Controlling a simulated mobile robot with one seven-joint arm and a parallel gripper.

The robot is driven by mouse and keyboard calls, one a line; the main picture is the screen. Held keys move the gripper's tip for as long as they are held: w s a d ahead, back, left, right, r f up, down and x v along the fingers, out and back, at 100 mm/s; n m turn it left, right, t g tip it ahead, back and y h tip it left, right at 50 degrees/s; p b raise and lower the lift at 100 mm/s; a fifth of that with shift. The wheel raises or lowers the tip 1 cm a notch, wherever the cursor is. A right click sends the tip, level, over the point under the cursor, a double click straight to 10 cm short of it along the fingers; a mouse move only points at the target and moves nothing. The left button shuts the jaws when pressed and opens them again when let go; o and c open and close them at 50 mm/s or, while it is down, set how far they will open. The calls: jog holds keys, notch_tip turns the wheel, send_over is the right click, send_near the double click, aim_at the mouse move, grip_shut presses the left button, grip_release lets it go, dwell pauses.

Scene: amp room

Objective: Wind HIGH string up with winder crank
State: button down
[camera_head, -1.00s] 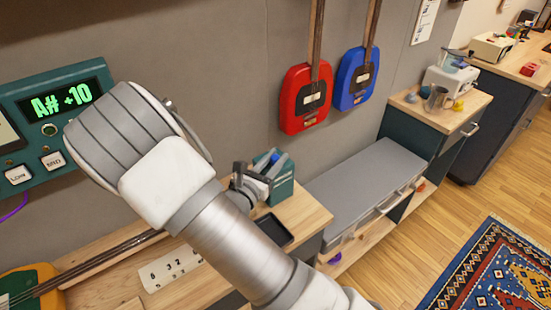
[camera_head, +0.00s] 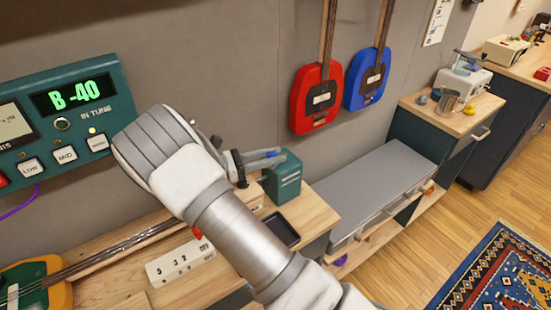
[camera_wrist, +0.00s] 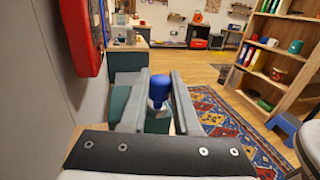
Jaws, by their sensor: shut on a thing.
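My gripper (camera_head: 268,156) points right in the head view, and its two grey fingers are seen side-on. In the wrist view my gripper (camera_wrist: 160,84) has its fingers closed around a blue knob (camera_wrist: 159,88), which looks like the handle of the winder crank. The stringed instrument (camera_head: 36,285), with a yellow and green body, lies on the wooden bench at lower left. Its neck runs up to the right behind my arm, which hides its far end. The tuner (camera_head: 70,110) on the wall reads B -40, with a light lit above its right button.
A teal box (camera_head: 286,178) stands just beyond the fingers, with a black tray (camera_head: 282,230) in front of it. Red (camera_head: 315,100) and blue (camera_head: 367,80) guitars hang on the wall.

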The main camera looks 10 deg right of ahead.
jog(key=shift+w+a+m+g, duration=0.15)
jog(key=shift+m+g, duration=0.2)
jog(key=shift+g, duration=0.2)
jog(key=shift+w+a+m+g, duration=0.1)
jog(key=shift+m+g, duration=0.25)
jog(key=shift+g, duration=0.2)
jog(key=shift+b, duration=0.3)
jog(key=c, duration=0.6)
grip_release()
jog(key=shift+c, duration=0.2)
jog(key=a, duration=0.7)
jog(key=shift+a+b, duration=0.25)
jog(key=shift+b, duration=0.05)
